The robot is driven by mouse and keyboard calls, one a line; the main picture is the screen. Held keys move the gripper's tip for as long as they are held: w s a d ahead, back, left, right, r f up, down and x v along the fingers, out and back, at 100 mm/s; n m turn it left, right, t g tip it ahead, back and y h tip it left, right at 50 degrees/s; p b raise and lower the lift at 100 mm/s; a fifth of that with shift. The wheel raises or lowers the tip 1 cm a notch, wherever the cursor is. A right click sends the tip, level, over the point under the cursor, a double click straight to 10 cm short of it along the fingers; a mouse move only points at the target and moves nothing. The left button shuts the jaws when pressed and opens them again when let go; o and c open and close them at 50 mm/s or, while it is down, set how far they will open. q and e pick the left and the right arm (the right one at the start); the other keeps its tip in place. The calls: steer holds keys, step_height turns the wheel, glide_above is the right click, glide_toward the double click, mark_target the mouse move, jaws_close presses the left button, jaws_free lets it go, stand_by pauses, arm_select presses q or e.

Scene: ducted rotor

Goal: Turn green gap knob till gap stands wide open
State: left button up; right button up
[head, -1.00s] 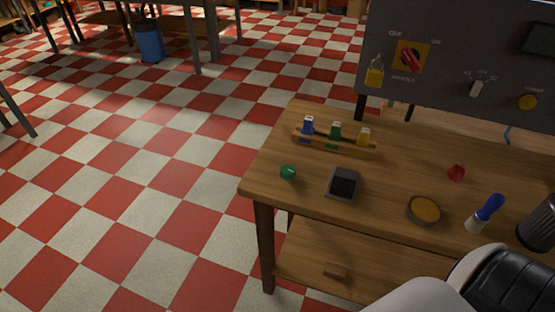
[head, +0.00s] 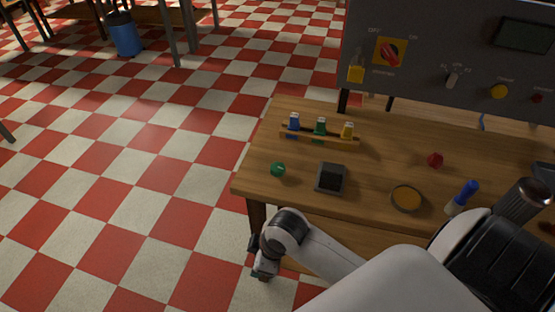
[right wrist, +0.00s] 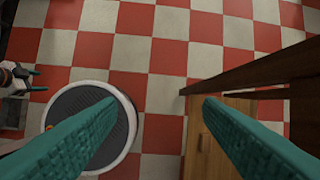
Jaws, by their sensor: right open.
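The green knob (head: 277,169) sits on the left end of the wooden bench, left of a small dark box (head: 331,178). How far it is turned is too small to read. My right gripper (head: 262,268) hangs beside the bench's front left corner, below and in front of the knob, touching nothing I can see. In the right wrist view my right gripper (right wrist: 158,102) has its teal fingers wide apart and empty, over the floor beside the bench. A gripper at that view's left edge seems to be my left one (right wrist: 32,80), its fingers apart.
The bench (head: 300,200) carries a rack (head: 320,134) with blue, green and yellow pieces, a red knob (head: 435,160), an orange-filled dish (head: 406,198) and a blue-handled brush (head: 466,193). A grey control panel (head: 430,60) stands behind.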

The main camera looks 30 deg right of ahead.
steer(key=w+d+r+n, duration=0.3)
steer(key=w+n, duration=0.1)
steer(key=w+d+r+n+g+h, duration=0.1)
steer(key=w+d+r+n, duration=0.2)
steer(key=w+r+n, duration=0.1)
steer(key=w+d+r+n+g+h, duration=0.1)
steer(key=w+d+r+n, duration=0.2)
steer(key=w, duration=0.3)
steer(key=shift+w+d+r+n, duration=0.15)
steer(key=shift+w+r+n, duration=0.1)
steer(key=shift+r+n, duration=0.4)
step_height(320, 180, up, 7)
steer(key=n+g, duration=0.1)
steer(key=n, duration=0.1)
glide_above(278, 167)
step_height(278, 167, down, 12)
steer(key=shift+r+p, duration=0.1)
steer(key=shift+p, duration=0.6)
